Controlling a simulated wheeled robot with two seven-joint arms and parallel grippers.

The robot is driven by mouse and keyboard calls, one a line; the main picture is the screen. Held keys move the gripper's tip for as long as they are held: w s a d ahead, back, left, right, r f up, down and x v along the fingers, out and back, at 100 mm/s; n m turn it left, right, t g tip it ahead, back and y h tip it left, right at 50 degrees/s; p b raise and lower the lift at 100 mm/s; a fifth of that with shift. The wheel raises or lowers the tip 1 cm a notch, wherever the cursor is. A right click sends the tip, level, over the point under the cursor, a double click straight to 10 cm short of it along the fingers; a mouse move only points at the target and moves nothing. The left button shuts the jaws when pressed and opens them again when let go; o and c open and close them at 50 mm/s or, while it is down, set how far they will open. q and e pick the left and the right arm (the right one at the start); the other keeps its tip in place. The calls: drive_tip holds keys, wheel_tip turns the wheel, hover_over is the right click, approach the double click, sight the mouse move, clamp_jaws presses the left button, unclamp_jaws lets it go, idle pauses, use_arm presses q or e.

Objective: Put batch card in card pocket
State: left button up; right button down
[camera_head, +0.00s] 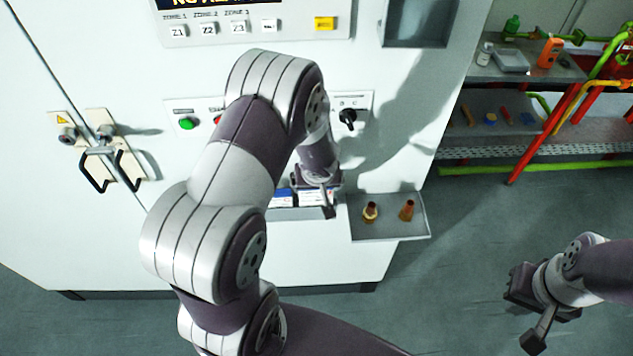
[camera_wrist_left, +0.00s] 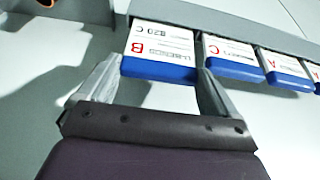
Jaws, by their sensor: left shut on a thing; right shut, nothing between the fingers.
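A white batch card with a blue lower edge and a red letter B (camera_wrist_left: 160,45) shows in the left wrist view, at the left end of a row of similar cards. My left gripper (camera_wrist_left: 158,78) is shut on it, one finger at each side. In the head view, my left gripper (camera_head: 322,190) is by the cards (camera_head: 311,198) at the cabinet front, partly hidden by my arm. My right gripper (camera_head: 516,288) is shut and empty over the floor at the right. I cannot make out which part is the card pocket.
More cards, marked C (camera_wrist_left: 234,55) and A (camera_wrist_left: 284,68), stand close beside the held one along a grey rail. A grey side shelf (camera_head: 390,228) with two small brown items is right of the cards. A green button (camera_head: 187,123) and a black knob (camera_head: 347,116) are above.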

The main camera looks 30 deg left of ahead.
use_arm(q)
drive_tip(key=shift+f+b, duration=0.95)
drive_tip(key=shift+f, duration=0.25)
drive_tip(key=o, duration=1)
drive_tip(key=shift+r, duration=0.1)
drive_tip(key=p+v, duration=0.5)
drive_tip(key=v, duration=0.7)
drive_tip(key=shift+s+r+p, duration=0.15)
drive_tip(key=shift+r+p, duration=0.15)
drive_tip(key=shift+d, duration=0.1)
